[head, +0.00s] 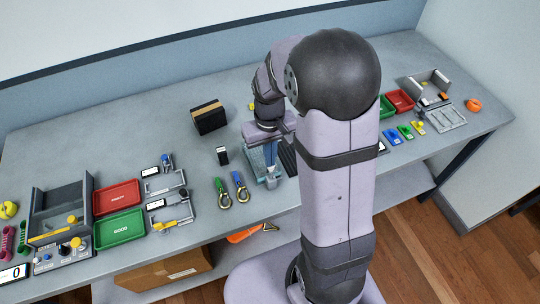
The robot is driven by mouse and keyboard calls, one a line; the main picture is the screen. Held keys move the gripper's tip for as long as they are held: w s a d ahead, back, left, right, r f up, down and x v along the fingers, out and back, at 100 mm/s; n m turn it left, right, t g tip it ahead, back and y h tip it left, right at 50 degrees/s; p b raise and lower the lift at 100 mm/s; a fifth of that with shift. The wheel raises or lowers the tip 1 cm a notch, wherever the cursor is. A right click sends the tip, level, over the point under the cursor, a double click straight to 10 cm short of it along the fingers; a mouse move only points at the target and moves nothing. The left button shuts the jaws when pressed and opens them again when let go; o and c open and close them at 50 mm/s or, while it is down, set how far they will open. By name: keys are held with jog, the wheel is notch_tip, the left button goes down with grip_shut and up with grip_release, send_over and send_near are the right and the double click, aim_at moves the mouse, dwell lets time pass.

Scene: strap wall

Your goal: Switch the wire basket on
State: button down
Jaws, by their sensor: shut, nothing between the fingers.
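I cannot make out a wire basket for certain. A light grey slotted rack (447,119) lies flat at the right end of the bench; no switch on it can be told. Left of centre is a grey open-topped bin unit (60,212) with a small control panel (62,252) with knobs at its front. My gripper (270,168) points down at mid-bench, over a small grey-blue fixture (254,160). Its fingers are shut and hold nothing. My own arm hides part of the bench right of it.
A red tray (117,197) and green tray (120,230) lie at left, beside small labelled fixtures (166,182). Green (222,193) and blue (240,187) clips lie left of my gripper. A black box (209,117) stands behind. Bare bench (90,140) shows at the back left.

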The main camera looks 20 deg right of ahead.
jog(key=shift+f, duration=0.1)
notch_tip(320, 180, down, 4)
jog(key=b, duration=0.3)
jog(key=shift+f, duration=0.1)
jog(key=shift+s, duration=0.15)
notch_tip(320, 180, up, 5)
jog(key=p, duration=0.4)
jog(key=shift+f+p, duration=0.15)
jog(key=shift+p, duration=0.15)
jog(key=shift+w+r+b, duration=0.25)
jog(key=shift+r+b, duration=0.05)
jog(key=shift+r, duration=0.05)
notch_tip(320, 180, up, 9)
jog(key=b, duration=0.2)
